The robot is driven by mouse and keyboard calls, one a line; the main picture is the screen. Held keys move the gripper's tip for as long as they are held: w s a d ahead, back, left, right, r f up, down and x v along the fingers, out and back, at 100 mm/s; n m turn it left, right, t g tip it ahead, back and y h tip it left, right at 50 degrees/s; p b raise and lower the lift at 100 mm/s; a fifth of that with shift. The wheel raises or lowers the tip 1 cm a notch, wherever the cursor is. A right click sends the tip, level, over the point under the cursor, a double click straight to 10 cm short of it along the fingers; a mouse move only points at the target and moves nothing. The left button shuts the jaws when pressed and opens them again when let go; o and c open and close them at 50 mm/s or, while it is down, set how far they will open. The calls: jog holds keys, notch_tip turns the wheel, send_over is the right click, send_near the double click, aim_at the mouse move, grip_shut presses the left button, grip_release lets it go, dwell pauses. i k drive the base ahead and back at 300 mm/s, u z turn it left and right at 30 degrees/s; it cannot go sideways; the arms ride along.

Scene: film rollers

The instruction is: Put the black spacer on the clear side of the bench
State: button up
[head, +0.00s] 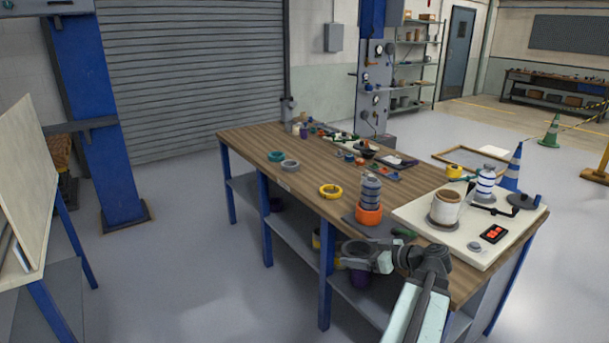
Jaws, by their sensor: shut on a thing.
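My gripper (374,254) is in front of the long near edge of the bench (250,141), just below its top, toward the right end. It is shut on a dark ring-shaped thing, which I take to be the black spacer (352,247). The spacer is held out to the left of the wrist, apart from the bench top. The jaws are small and dark here, so the exact grip is hard to see. On the bench top, the near left part holds a teal ring (277,156), a grey ring (289,166) and a yellow ring (331,191).
An orange ring with a grey stack (370,190) stands on a dark mat near the front edge. A pale board (473,249) carries a cup (446,206) and a striped roller (486,183). Several small parts crowd the back. Blue legs and a lower shelf stand below.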

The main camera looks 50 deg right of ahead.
aim_at(310, 180)
jog(key=z, duration=0.35)
jog(key=i, duration=3.55)
jog(key=z, duration=1.7)
